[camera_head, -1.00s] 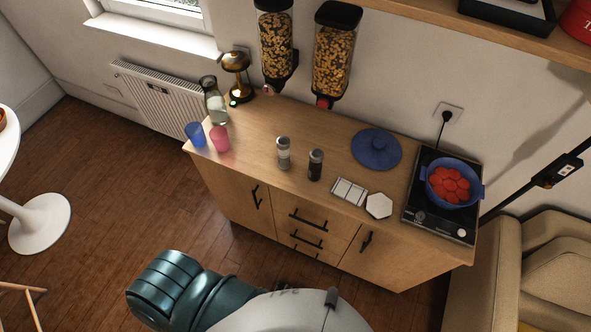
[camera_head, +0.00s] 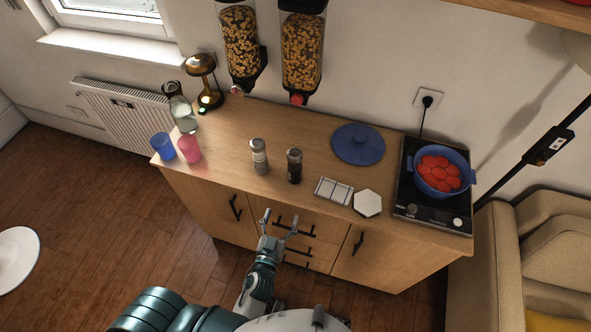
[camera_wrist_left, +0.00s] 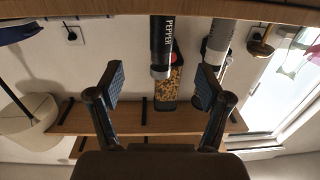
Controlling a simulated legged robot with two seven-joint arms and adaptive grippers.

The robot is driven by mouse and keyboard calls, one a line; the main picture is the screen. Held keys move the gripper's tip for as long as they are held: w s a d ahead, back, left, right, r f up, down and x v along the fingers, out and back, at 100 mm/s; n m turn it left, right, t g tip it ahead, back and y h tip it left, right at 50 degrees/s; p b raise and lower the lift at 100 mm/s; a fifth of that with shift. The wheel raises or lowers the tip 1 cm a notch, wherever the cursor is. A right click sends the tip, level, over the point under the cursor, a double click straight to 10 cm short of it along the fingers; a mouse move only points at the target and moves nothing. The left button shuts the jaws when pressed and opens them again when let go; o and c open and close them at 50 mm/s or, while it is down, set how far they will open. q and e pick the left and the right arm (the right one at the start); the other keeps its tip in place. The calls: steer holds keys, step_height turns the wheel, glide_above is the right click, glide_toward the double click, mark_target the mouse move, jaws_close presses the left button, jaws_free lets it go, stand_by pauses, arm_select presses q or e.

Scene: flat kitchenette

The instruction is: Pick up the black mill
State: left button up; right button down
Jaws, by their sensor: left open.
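The black mill (camera_head: 294,167) stands upright on the wooden counter, just right of a grey mill (camera_head: 259,157). In the left wrist view the black mill (camera_wrist_left: 161,42) shows at top centre with "PEPPER" on its side. My left gripper (camera_head: 280,217) is open and empty, in front of the cabinet's drawers, with its fingers pointing toward the counter. The wrist view shows its two fingers (camera_wrist_left: 160,86) spread wide, with the mill beyond them and apart from them. My right gripper is not in view.
A white-celled tray (camera_head: 333,191) and a white hexagon (camera_head: 367,203) lie right of the mill. A blue pot (camera_head: 441,171) sits on the hob at right. Pink (camera_head: 189,149) and blue (camera_head: 162,146) cups stand left. The counter's front edge lies between gripper and mill.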

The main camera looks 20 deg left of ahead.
mark_target(293, 176)
arm_select(q)
steer(key=w+p, duration=0.1)
steer(key=w, duration=0.3)
steer(key=w+r, duration=0.1)
steer(key=w, duration=0.2)
steer(key=w+p, duration=0.1)
steer(key=w, duration=0.3)
steer(key=shift+w+a+r+p, duration=0.3)
steer(key=shift+a+r+p, duration=0.05)
steer(key=shift+r, duration=0.05)
steer(key=w, duration=0.5)
steer(key=shift+d+f+p, duration=0.1)
steer(key=shift+f+p, duration=0.05)
steer(key=shift+p, duration=0.2)
steer(key=shift+w+f, duration=0.1)
steer(key=shift+w, duration=0.35)
jaws_close()
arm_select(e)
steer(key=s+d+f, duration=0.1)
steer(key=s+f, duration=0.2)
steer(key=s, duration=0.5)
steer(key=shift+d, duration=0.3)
arm_select(q)
steer(key=shift+s, duration=0.1)
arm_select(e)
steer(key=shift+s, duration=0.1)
